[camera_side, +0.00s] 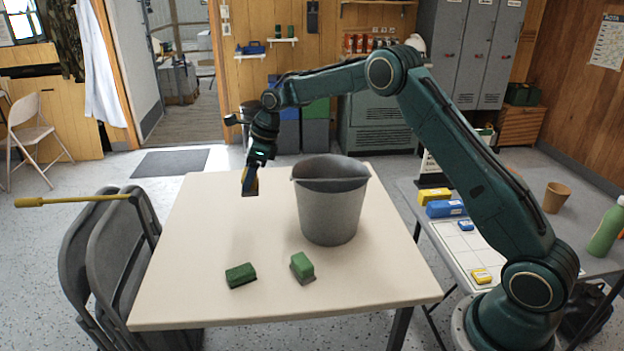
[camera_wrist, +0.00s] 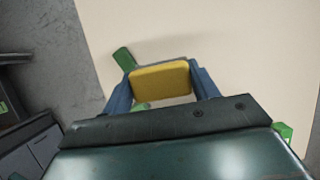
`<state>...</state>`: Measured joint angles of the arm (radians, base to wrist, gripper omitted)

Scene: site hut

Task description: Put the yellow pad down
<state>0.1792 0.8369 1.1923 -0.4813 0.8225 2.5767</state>
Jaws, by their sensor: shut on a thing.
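My gripper (camera_side: 250,184) hangs low over the back left part of the cream table (camera_side: 205,225), left of the grey bucket. It is shut on the yellow pad; in the side view only a narrow yellow part shows between the fingers. In the wrist view the yellow pad (camera_wrist: 160,81) sits between the two blue fingers, its broad face towards the camera. I cannot tell whether its lower edge touches the table. Two green blocks, one at left (camera_side: 241,275) and one at right (camera_side: 302,266), lie apart near the table's front.
The grey bucket (camera_side: 330,215) stands upright right of my gripper. A side table at right holds a yellow block (camera_side: 435,195), a blue block (camera_side: 446,209) and a small yellow piece (camera_side: 481,276). Folding chairs (camera_side: 110,255) stand at left. The table's left part is clear.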

